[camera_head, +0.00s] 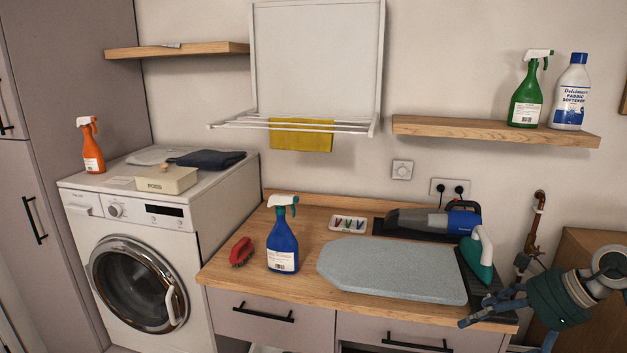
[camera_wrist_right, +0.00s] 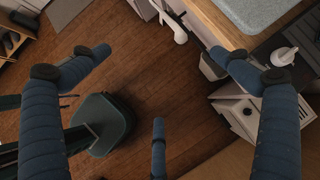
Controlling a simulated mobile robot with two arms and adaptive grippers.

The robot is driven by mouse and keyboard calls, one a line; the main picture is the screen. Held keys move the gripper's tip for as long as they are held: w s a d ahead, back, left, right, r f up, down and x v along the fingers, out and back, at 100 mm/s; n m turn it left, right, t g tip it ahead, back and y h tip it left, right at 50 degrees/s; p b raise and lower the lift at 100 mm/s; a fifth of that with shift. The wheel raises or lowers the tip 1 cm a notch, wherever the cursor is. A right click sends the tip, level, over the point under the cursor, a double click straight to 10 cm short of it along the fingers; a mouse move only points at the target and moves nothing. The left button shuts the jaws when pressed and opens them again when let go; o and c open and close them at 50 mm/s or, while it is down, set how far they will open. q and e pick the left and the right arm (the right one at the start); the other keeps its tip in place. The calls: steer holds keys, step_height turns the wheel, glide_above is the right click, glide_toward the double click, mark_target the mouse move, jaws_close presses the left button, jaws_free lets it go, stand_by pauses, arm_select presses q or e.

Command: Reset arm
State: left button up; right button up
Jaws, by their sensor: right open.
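My right gripper (camera_head: 508,333) reaches in from the right edge of the head view, its fingers over the front right corner of the wooden counter (camera_head: 300,212) in the picture. I cannot tell its exact height against the counter. In the right wrist view the gripper (camera_wrist_right: 160,58) has its blue fingers spread wide, with nothing between them but the wooden floor (camera_wrist_right: 165,85) further off. It is open and empty. My left gripper is in neither view.
On the counter are a blue spray bottle (camera_head: 283,240), red brush (camera_head: 241,252), tray of pegs (camera_head: 347,223), grey ironing board (camera_head: 390,270), handheld vacuum (camera_head: 430,221) and iron (camera_head: 478,253) near my right gripper. A washing machine (camera_head: 140,275) stands left; a shelf (camera_head: 480,129) hangs above.

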steer(key=w+a+f+m+t+y, duration=0.5)
steer(key=a+f+m, duration=0.5)
steer(key=f+m, duration=0.25)
steer(key=s+d+f+m+t+h, duration=0.1)
steer(key=s+d+f+m+h, duration=0.1)
steer(key=f+m, duration=0.5)
steer(key=s+d+f+m+t+h, duration=0.1)
steer(key=s+f+m+h, duration=0.15)
steer(key=f+m, duration=0.4)
steer(key=s+d+f+m+t+h, duration=0.15)
steer(key=f+m, duration=0.25)
steer(key=f, duration=0.5)
steer(key=s+f+m+g+h, duration=0.55)
steer(key=s+f+m, duration=0.45)
steer(key=s+f, duration=1.2)
steer(key=s+a+f+m+g, duration=0.2)
steer(key=s, duration=0.7)
steer(key=s+a+f+m+g, duration=0.2)
steer(key=s, duration=0.7)
steer(key=s+a+f+m+g, duration=0.2)
steer(key=s+a+f, duration=0.1)
steer(key=s, duration=0.6)
steer(key=shift+s+m+g, duration=0.3)
steer(key=shift+s, duration=0.1)
